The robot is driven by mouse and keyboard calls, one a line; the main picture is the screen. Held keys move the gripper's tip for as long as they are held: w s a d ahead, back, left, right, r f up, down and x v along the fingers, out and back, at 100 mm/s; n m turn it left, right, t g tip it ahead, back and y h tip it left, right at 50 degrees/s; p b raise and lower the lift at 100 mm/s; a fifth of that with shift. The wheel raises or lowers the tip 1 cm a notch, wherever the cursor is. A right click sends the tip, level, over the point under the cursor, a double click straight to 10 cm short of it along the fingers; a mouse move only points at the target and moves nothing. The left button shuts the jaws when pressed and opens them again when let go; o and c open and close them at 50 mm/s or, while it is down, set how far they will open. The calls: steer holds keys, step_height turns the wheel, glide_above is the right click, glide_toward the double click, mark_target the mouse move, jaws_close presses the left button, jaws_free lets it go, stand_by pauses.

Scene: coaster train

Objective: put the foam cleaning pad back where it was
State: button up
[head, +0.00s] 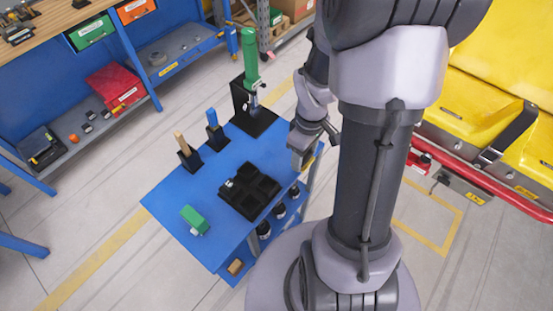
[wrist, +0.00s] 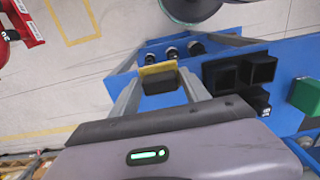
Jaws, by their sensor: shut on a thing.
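My gripper (wrist: 160,78) is shut on a small block with a yellow face and a black body, which looks like the foam cleaning pad (wrist: 158,82). In the wrist view the pad sits between the two grey fingers, over the edge of the blue cart top. In the head view my gripper (head: 303,152) is at the cart's right edge, and the pad is mostly hidden there. A black tray with square compartments (head: 250,190) stands on the blue cart (head: 165,200), left of and below my gripper. A small pale item is in one compartment; the others look empty.
A green block (head: 194,220) lies near the cart's front left. Wooden-handled (head: 180,143), blue-handled (head: 212,118) and green-handled (head: 250,58) tools stand in black holders. Dark round containers (head: 279,210) line the cart's right side. A workbench (head: 60,30) is at left, yellow train seats (head: 480,100) at right.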

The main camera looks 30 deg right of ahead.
steer(key=b, duration=0.1)
glide_above(278, 166)
steer(key=shift+s+d+f, duration=0.1)
steer(key=shift+f, duration=0.3)
step_height(278, 166, down, 4)
steer(key=shift+r+b, duration=0.2)
steer(key=shift+b, duration=1.05)
steer(key=shift+r, duration=0.1)
steer(key=shift+c, duration=0.6)
steer(key=shift+f, duration=0.2)
steer(key=o, duration=1.3)
